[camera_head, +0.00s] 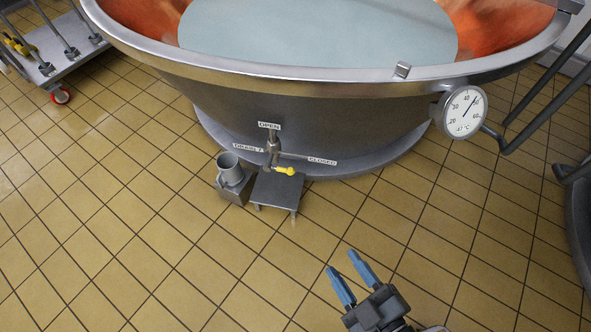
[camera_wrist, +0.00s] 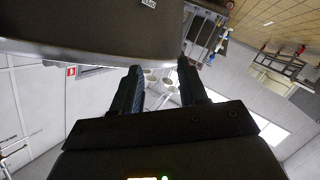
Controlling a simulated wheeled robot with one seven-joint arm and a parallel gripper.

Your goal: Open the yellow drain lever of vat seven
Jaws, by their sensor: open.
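The yellow drain lever (camera_head: 285,170) sits low on the front of the big vat (camera_head: 300,105), just above a small metal stand. It points to the right of the drain fitting (camera_head: 273,150). The labels read OPEN (camera_head: 269,125) above, DRAIN 7 (camera_head: 249,148) at left and CLOSED (camera_head: 322,161) at right. My gripper (camera_head: 350,275) is open and empty with blue fingers. It is over the floor to the lower right of the lever, well apart from it. In the wrist view my gripper's dark fingers (camera_wrist: 162,85) are apart with nothing between them; the lever does not show there.
A grey jug (camera_head: 231,168) stands on a block beside the small metal stand (camera_head: 276,190). A dial thermometer (camera_head: 464,110) sticks out from the vat's right side. A wheeled cart (camera_head: 60,50) is at upper left. The tiled floor (camera_head: 150,240) in front is clear.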

